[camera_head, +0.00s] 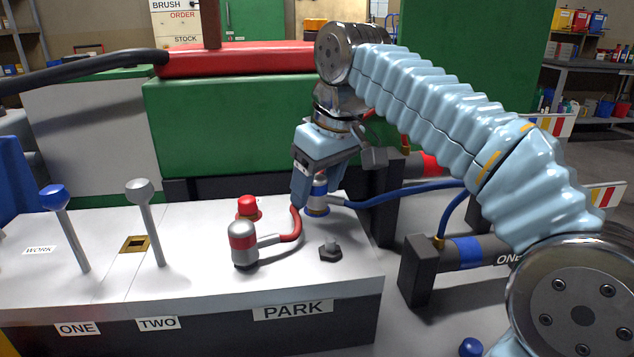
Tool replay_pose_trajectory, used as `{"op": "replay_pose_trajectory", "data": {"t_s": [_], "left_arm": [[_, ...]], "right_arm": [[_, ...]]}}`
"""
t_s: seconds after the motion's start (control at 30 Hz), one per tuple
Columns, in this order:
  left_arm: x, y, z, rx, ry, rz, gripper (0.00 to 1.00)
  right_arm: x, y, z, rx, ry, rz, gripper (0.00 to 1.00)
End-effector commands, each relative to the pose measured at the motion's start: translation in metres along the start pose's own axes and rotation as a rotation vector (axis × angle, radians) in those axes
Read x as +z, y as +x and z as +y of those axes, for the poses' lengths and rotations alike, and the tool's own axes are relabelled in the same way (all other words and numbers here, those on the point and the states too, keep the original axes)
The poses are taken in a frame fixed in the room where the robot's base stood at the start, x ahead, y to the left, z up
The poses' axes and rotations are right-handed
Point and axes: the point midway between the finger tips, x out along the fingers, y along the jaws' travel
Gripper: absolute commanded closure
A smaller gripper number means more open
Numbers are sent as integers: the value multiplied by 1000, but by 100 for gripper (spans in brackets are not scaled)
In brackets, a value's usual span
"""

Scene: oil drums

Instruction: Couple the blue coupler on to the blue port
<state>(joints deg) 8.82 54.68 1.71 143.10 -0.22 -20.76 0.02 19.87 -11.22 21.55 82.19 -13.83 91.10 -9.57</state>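My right gripper (315,188) reaches down from its pale blue arm at the back right of the white PARK panel. Its fingers are around the blue-banded silver coupler (319,192), which stands about upright. A blue hose (395,193) runs right from this coupler. A blue part (317,210) shows just below the coupler, at the panel top; it may be the blue port, but the gripper and coupler cover most of this spot. I cannot tell whether the coupler is seated there or just above. My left gripper is not in view.
A red-banded coupler (243,244) stands on the panel with its red hose (294,227) close to my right gripper. A red port (248,207) is behind it. A bare dark stud (330,252) stands in front of the gripper. Two levers (68,228) (148,222) rise at left.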

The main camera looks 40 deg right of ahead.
Motion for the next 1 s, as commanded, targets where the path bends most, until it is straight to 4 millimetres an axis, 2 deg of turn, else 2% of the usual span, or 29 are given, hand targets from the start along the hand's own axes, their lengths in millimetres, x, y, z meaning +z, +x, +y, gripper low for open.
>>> {"op": "replay_pose_trajectory", "data": {"t_s": [0.37, 0.47, 0.8, 1.0], "left_arm": [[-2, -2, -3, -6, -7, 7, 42], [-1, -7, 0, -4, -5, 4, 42], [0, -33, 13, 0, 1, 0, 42], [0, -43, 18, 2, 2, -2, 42]], "right_arm": [[0, -1, 0, -1, -1, 0, 33], [-2, -17, 0, -1, -2, 2, 33], [-2, -102, 0, -1, 0, 3, 33], [-1, -132, 0, -1, -1, 1, 33]]}}
